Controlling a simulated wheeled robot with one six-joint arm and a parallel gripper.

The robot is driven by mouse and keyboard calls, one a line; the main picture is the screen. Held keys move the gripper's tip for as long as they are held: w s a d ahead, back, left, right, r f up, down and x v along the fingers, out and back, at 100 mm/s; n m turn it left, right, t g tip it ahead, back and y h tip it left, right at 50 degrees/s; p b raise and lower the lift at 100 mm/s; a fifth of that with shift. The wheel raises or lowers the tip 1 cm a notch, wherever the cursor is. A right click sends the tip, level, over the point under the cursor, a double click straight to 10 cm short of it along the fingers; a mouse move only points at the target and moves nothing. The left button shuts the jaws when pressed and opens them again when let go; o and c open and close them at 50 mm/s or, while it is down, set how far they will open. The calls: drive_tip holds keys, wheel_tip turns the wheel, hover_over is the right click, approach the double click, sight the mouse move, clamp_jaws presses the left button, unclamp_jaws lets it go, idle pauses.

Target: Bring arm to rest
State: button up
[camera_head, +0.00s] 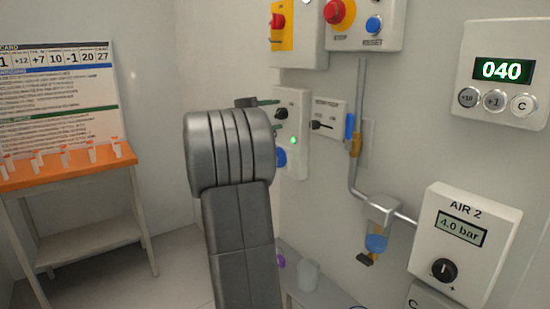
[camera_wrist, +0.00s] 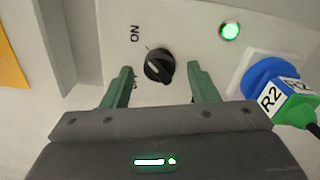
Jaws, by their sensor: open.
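My gripper (camera_wrist: 160,88) is open in the wrist view, its two green fingers apart. Between and just beyond the fingertips is a black rotary knob (camera_wrist: 159,65) on a pale panel, with "ON" printed near it. The fingers do not appear closed on the knob. In the head view my grey arm reaches up in front of the wall, and the gripper's end shows partly behind it beside the switch box (camera_head: 291,104). The knob also shows there (camera_head: 281,114). A green lamp (camera_wrist: 230,31) on the panel is lit.
A blue connector with an "R2" tag (camera_wrist: 270,100) sits close right of the gripper. A pipe (camera_head: 358,130) and the AIR 2 box (camera_head: 465,230), reading 4.0 bar, are at right. A counter (camera_head: 502,70) reads 040. An orange-topped table (camera_head: 60,170) stands left.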

drive_tip(key=shift+w+d, duration=0.2)
drive_tip(key=shift+d, duration=0.1)
drive_tip(key=shift+a, duration=0.1)
